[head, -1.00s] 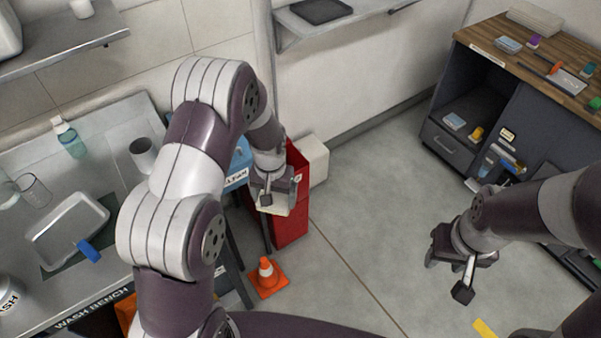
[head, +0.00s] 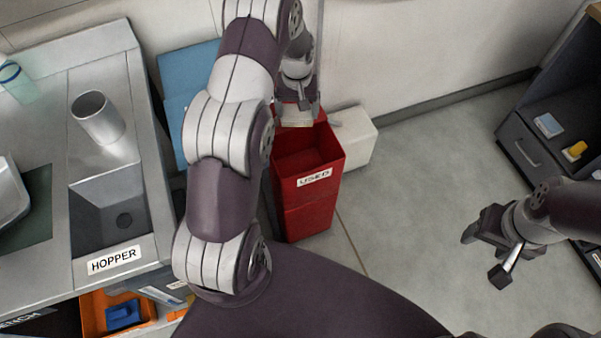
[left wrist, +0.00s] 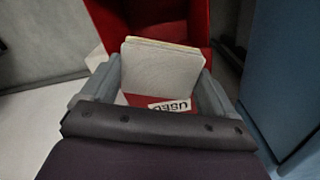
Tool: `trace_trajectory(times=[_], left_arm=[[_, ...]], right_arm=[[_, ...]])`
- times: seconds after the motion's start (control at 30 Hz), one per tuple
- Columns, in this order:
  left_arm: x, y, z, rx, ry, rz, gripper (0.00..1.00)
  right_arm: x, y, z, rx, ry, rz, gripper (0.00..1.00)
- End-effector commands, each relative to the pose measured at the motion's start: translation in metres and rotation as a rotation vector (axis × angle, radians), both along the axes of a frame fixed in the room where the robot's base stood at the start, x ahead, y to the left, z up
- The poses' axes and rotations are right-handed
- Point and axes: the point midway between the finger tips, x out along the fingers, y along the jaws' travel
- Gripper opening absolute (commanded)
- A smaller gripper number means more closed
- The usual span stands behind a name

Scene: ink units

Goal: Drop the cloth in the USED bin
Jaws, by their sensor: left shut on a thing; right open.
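The red USED bin (head: 305,185) stands on the floor in the middle of the head view, its open top facing up and its label on the front. My left gripper (head: 298,112) is at the back of the bin's opening, shut on the pale folded cloth (head: 297,122). In the left wrist view the cloth (left wrist: 162,70) is between the two fingers, with the red bin (left wrist: 150,20) behind and below it. My right gripper (head: 487,255) is open and empty over the floor at the right.
A white box (head: 355,138) stands right of the bin and a blue panel (head: 190,85) is to its left. The bench with the hopper (head: 110,215) and a metal cup (head: 98,117) is at the left. A dark cabinet (head: 545,130) is at the right. The floor between is clear.

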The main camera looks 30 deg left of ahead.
Motion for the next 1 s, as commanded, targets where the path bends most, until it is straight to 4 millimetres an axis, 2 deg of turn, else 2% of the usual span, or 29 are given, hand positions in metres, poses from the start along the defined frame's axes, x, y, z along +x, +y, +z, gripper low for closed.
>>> trace_trajectory(times=[0.17,0.43,0.53,0.77,0.8,1.0], left_arm=[[0.001,0.002,-0.016,0.0,-0.001,0.009,0.6],[0.0,0.002,-0.056,0.0,0.0,0.007,0.6],[0.001,0.002,-0.062,0.0,-0.001,0.007,0.6],[0.001,0.002,-0.059,0.0,-0.001,0.007,0.6],[0.0,0.002,-0.059,0.0,-0.001,0.007,0.98],[0.0,0.002,-0.06,0.0,-0.001,0.007,1.0]], right_arm=[[0.0,0.0,-0.015,0.0,-0.001,0.0,0.6],[0.0,0.0,-0.053,0.0,-0.001,0.0,0.6],[0.0,0.0,-0.058,0.0,-0.001,0.0,0.6],[0.0,0.0,-0.055,0.0,-0.001,0.0,0.6],[0.0,0.0,-0.055,0.0,-0.001,0.0,0.6],[0.0,0.0,-0.055,0.0,-0.001,0.0,0.6]])
